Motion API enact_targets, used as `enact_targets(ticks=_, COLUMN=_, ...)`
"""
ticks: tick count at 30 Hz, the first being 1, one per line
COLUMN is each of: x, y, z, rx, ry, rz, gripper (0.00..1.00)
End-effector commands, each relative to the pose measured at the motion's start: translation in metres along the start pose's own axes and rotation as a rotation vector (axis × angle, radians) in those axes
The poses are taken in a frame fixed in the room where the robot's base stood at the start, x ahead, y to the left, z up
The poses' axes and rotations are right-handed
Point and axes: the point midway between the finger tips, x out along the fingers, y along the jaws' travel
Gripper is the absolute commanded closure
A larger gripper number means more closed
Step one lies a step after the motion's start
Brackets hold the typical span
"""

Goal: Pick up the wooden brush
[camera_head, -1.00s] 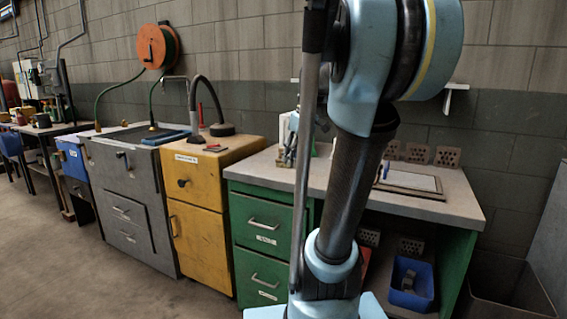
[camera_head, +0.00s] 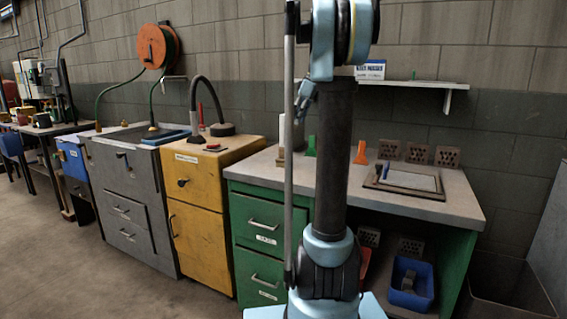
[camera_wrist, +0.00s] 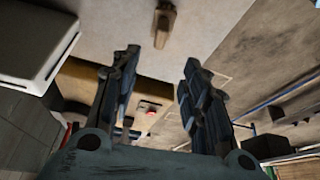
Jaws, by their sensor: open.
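A small brown, wood-coloured piece (camera_wrist: 164,22) lies on the pale worktop at the top of the wrist view; it looks like the wooden brush, but it is partly cut by the frame's edge. My gripper (camera_wrist: 160,64) is open and empty, its two dark fingers spread below the brown piece in that picture and apart from it.
A wall shelf (camera_head: 420,84) hangs above. A yellow cabinet (camera_head: 200,215) stands left, and a blue bin (camera_head: 411,284) sits underneath.

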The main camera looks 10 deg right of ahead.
Motion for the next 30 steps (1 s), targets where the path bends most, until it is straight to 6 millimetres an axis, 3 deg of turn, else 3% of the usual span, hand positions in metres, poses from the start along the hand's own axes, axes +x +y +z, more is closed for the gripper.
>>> enact_targets(ticks=15, x=0.09, y=-0.001, z=0.0, rx=0.001, ry=-0.001, rz=0.0, gripper=0.58)
enact_targets(ticks=30, x=0.136, y=0.0, z=0.003, rx=0.002, ry=-0.001, rz=0.0, gripper=0.58)
